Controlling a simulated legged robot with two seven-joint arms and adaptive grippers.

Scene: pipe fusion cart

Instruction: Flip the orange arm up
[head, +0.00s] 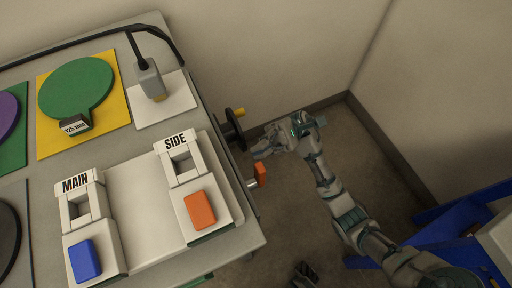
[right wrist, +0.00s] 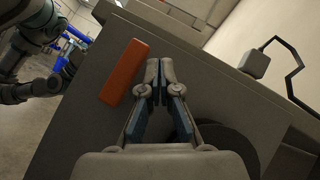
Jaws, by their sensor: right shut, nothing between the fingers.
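The orange arm (head: 260,172) sticks out from the right side of the cart in the head view, on a short metal shaft. In the right wrist view the orange arm (right wrist: 125,73) is a slanted bar against the grey side panel, just left of my fingertips. My right gripper (head: 258,150) is beside the cart, close to the orange arm. In the right wrist view its fingertips (right wrist: 160,70) are together and empty, with a gap between them and the bar. A dark part at the bottom edge of the head view may be my left gripper (head: 305,273); its jaws are unclear.
The cart top (head: 130,185) carries MAIN and SIDE switch boxes with blue (head: 85,260) and orange (head: 200,210) buttons. A black handwheel (head: 231,130) is on the cart side near my right gripper. A blue frame (head: 445,230) stands right; floor between is clear.

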